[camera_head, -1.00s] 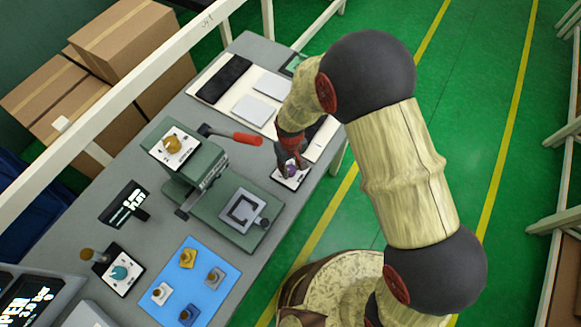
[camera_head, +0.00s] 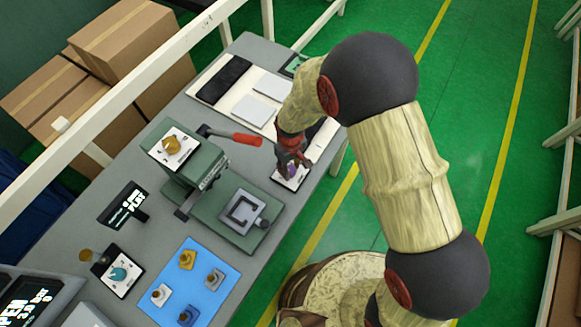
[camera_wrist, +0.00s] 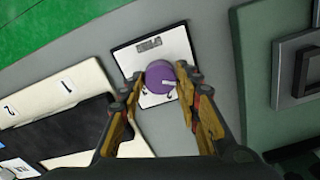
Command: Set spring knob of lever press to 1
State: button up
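The lever press (camera_head: 188,172) is green, with a red-handled lever (camera_head: 246,139), and stands on the table in the head view. A yellow knob (camera_head: 172,145) on a white plate sits on its top. My gripper (camera_head: 291,163) is at the press's right, over a purple knob (camera_head: 293,170) on a small white plate. In the wrist view my gripper (camera_wrist: 163,84) is open, its fingers on either side of the purple knob (camera_wrist: 160,78), with small gaps apparent. The knob has a pale pointer mark. The plate's label (camera_wrist: 150,45) is too small to read.
A teal knob (camera_head: 119,272) on a white plate, a small black display (camera_head: 125,204) and a blue mat (camera_head: 208,267) with several small parts are at the table's left and front. A pale board (camera_head: 232,101) with grey pads lies behind my gripper.

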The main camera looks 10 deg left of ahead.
aim_at(290, 169)
jog(key=o, duration=0.3)
jog(key=shift+o, duration=0.2)
jog(key=shift+r, duration=0.1)
notch_tip(290, 169, up, 12)
dwell(0.5)
dwell(0.4)
